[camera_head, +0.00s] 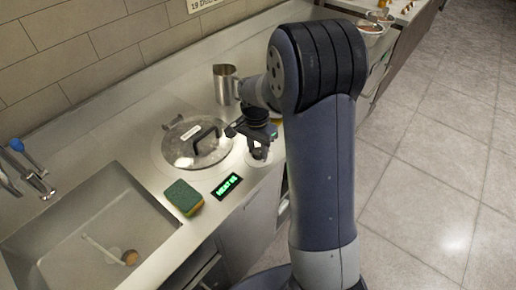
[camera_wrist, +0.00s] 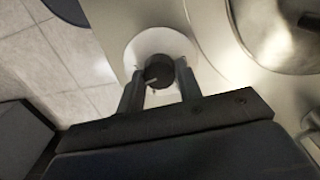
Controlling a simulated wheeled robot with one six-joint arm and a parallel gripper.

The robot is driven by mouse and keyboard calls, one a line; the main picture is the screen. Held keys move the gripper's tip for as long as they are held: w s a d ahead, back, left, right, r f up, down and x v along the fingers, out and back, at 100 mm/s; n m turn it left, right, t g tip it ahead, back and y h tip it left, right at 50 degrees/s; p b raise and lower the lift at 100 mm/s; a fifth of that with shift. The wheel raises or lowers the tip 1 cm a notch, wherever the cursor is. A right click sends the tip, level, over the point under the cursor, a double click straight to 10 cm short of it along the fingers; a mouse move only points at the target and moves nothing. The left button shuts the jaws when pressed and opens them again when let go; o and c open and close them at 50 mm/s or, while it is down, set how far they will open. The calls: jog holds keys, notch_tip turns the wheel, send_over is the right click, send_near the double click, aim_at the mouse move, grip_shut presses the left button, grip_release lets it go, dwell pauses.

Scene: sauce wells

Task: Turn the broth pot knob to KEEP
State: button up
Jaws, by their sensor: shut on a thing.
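The broth pot (camera_head: 182,153) is set in the counter under a lid with a black handle, and its rim and lid (camera_wrist: 250,45) show at the upper right of the wrist view. The black knob (camera_wrist: 157,70) stands on a pale round dial plate (camera_wrist: 139,47), with a short light mark on its top. My gripper (camera_wrist: 159,78) is shut on the knob, one finger on each side. In the head view my gripper (camera_head: 259,150) points down over the dial plate (camera_head: 251,162) and mostly hides the knob. The dial's lettering is not readable.
A small display (camera_head: 228,186) with green text lies in front of the pot. A green and yellow sponge (camera_head: 184,197) sits by the sink (camera_head: 60,227). A metal jug (camera_head: 224,84) stands behind my gripper. Open floor (camera_head: 440,170) lies right of my arm.

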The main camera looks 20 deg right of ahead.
jog(key=n, duration=0.4)
jog(key=shift+n+b, duration=0.3)
jog(key=shift+b, duration=0.05)
jog(key=n, duration=0.5)
jog(key=shift+b, duration=0.3)
jog(key=n, duration=0.5)
jog(key=shift+n+t, duration=0.4)
jog(key=n, duration=0.5)
jog(key=shift+n, duration=0.3)
jog(key=o, duration=1)
jog(key=shift+s, duration=0.1)
jog(key=shift+c, duration=0.2)
jog(key=shift+r, duration=0.15)
